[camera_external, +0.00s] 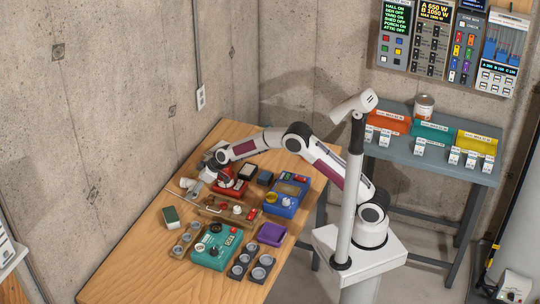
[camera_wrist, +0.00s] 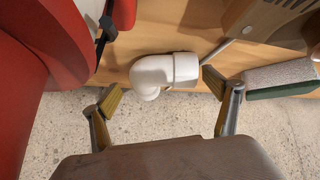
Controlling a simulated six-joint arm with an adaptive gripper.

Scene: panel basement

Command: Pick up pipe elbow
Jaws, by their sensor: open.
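The pipe elbow (camera_wrist: 172,69) is a white, bent plastic fitting on the wooden table, near its edge, in the middle of the wrist view. It shows as a small white shape in the external view (camera_external: 187,183). My gripper (camera_wrist: 163,91) is open, with one yellowish fingertip to the left of the elbow and the other to its right. The right fingertip appears very close to the elbow; I cannot tell whether it touches. In the external view my gripper (camera_external: 205,174) is low over the table's wall side, beside a red device (camera_external: 232,189).
The red device looms large at the left of the wrist view (camera_wrist: 45,50). A green-and-white block (camera_wrist: 280,80) lies to the right. A wooden box (camera_wrist: 265,25) stands behind. Teal (camera_external: 215,247) and blue (camera_external: 287,200) devices crowd the table. The concrete wall is close to the table edge.

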